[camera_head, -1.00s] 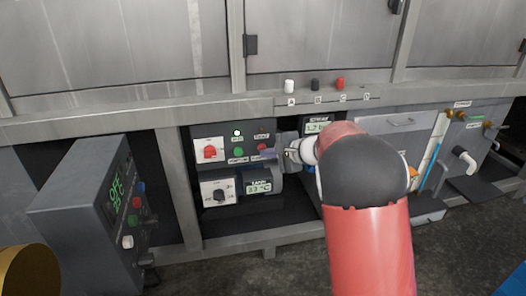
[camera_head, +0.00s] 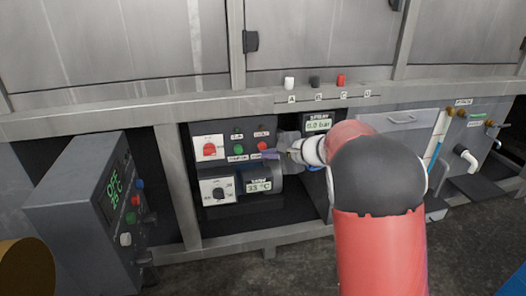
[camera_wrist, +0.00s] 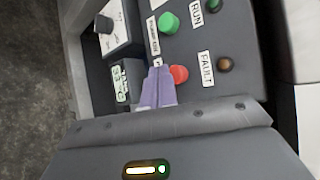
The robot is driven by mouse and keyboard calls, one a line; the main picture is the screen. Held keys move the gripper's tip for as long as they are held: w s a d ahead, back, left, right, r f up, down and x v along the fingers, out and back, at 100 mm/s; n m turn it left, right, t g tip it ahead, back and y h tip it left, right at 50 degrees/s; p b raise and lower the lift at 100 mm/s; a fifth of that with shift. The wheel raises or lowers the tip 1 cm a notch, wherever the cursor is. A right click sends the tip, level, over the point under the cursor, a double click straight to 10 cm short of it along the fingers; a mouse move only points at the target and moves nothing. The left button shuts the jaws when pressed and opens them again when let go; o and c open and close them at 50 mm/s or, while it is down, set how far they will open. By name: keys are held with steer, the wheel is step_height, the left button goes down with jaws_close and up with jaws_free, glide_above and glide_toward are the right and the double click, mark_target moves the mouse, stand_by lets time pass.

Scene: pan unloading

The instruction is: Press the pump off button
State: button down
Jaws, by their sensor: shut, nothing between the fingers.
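The red pump off button (camera_head: 262,146) is on the dark control panel, to the right of the green button (camera_head: 238,148). In the wrist view the red button (camera_wrist: 179,74) shows beside my fingertips, with the green button (camera_wrist: 169,22) above it. My gripper (camera_head: 265,155) is shut and empty, just below the red button. Its purple fingers also show in the wrist view (camera_wrist: 157,66). I cannot tell whether they touch the button. The RUN lamp (camera_head: 238,134) is dark. The pressure display (camera_head: 318,125) reads 0.0 bar.
A red rotary switch (camera_head: 209,149) and a white-plated black dial (camera_head: 217,190) sit left of the buttons. A FAULT lamp (camera_wrist: 225,64) is close to the red button. A grey control box (camera_head: 85,205) stands at left. A steel frame rail (camera_head: 150,122) runs above the panel.

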steer(key=s+b, duration=0.1)
steer(key=s, duration=0.1)
steer(key=s+d+b, duration=0.1)
steer(key=s, duration=0.1)
steer(key=shift+s+d+b, duration=0.2)
steer(key=shift+s+b, duration=0.1)
steer(key=shift+s, duration=0.1)
stand_by(0.6)
steer(key=s+d+r+n+g+h+p, duration=0.1)
steer(key=s+d+r+n+p, duration=0.2)
steer(key=s, duration=0.5)
steer(key=s+d+r+n+g+h+p, duration=0.1)
steer(key=s+d+r+n+p, duration=0.15)
steer(key=s+r, duration=0.4)
steer(key=s+d+n+h+p, duration=0.2)
steer(key=s+d+h+p, duration=0.1)
steer(key=s, duration=0.6)
steer(key=s+d+n+h+p, duration=0.3)
steer(key=s+d+h, duration=0.2)
steer(key=s+d, duration=0.3)
steer(key=shift+s+r+h, duration=0.4)
steer(key=shift+s, duration=0.65)
